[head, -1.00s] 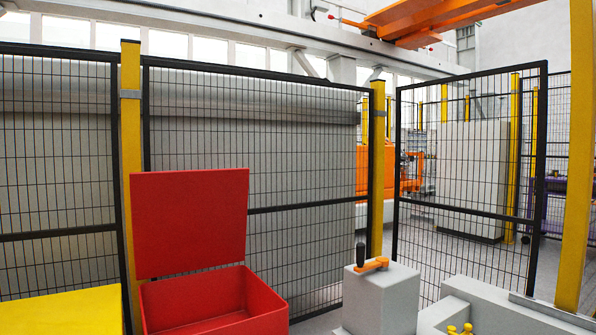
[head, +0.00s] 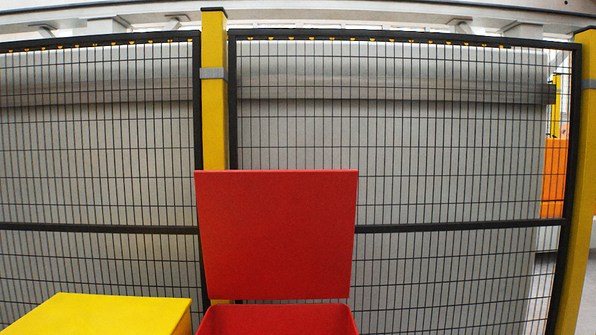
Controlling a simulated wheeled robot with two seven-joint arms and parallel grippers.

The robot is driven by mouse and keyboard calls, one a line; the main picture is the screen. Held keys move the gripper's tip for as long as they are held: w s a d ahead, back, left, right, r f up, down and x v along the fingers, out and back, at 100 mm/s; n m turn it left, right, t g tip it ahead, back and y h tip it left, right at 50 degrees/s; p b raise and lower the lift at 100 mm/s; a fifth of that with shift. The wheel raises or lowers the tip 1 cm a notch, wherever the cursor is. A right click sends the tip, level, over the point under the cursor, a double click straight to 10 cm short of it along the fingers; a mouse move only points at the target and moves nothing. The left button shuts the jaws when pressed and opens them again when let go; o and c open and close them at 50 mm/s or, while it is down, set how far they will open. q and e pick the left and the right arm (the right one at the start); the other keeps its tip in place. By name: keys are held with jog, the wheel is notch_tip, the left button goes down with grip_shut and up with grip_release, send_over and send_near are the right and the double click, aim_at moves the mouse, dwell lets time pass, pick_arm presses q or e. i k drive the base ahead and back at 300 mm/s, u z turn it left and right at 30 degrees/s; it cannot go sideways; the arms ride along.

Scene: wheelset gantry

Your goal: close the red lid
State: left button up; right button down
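The red lid (head: 277,235) stands raised, close to upright, at the back of the red box (head: 277,319) in the lower middle of the head view. The box is open, and only its upper part shows above the bottom edge of the picture. Neither of my grippers is in view.
A yellow box (head: 105,314) stands to the left of the red box, its top flat. Behind them runs a black mesh fence (head: 440,228) with a yellow post (head: 214,120) just behind the lid. Another yellow post (head: 574,230) stands at the far right.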

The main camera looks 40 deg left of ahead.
aim_at(266, 235)
jog(key=u, duration=2.1)
